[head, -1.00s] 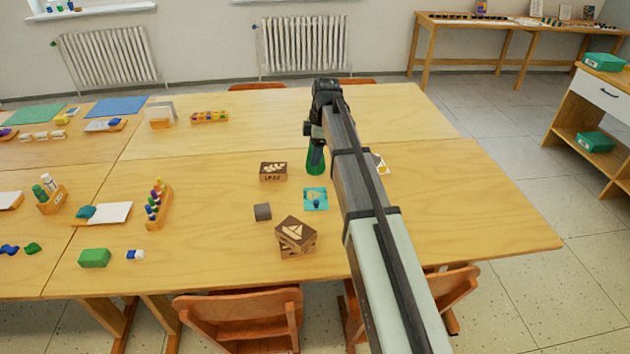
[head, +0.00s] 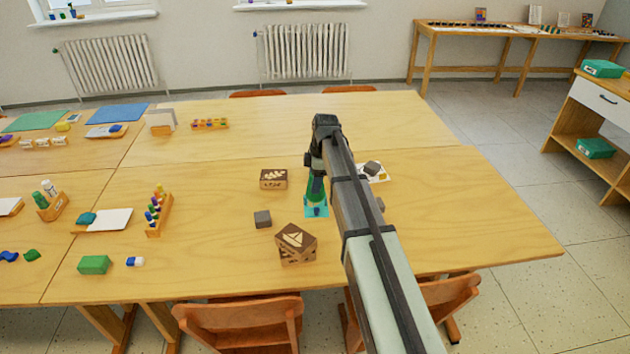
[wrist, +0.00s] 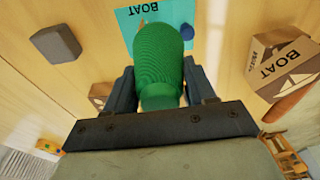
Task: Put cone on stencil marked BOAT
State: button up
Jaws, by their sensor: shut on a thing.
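My gripper (head: 315,186) is shut on the green cone (wrist: 160,62), with a dark finger on each side of it in the wrist view. In the head view the cone (head: 316,199) shows below the fingers, in front of the stencil. The stencil is a cyan card (head: 309,214) flat on the table, partly hidden by the cone. In the wrist view the stencil (wrist: 150,14) reads BOAT and lies just beyond the cone. I cannot tell whether the cone touches it. A small blue piece (wrist: 187,32) is at the stencil's edge.
A wooden box marked BOAT (head: 297,238) stands in front of the stencil. A grey block (head: 262,219) lies to its left, and another wooden box (head: 273,180) behind left. A white card (head: 380,177) with a grey piece (head: 373,168) lies to the right, beside my arm.

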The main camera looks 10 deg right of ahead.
jog(key=shift+f, duration=0.6)
jog(key=o, duration=1.1)
jog(key=shift+o, duration=0.2)
jog(key=shift+r, duration=0.1)
jog(key=r, duration=0.4)
jog(key=d+r, duration=0.1)
jog(key=r, duration=0.8)
jog(key=shift+d, duration=0.4)
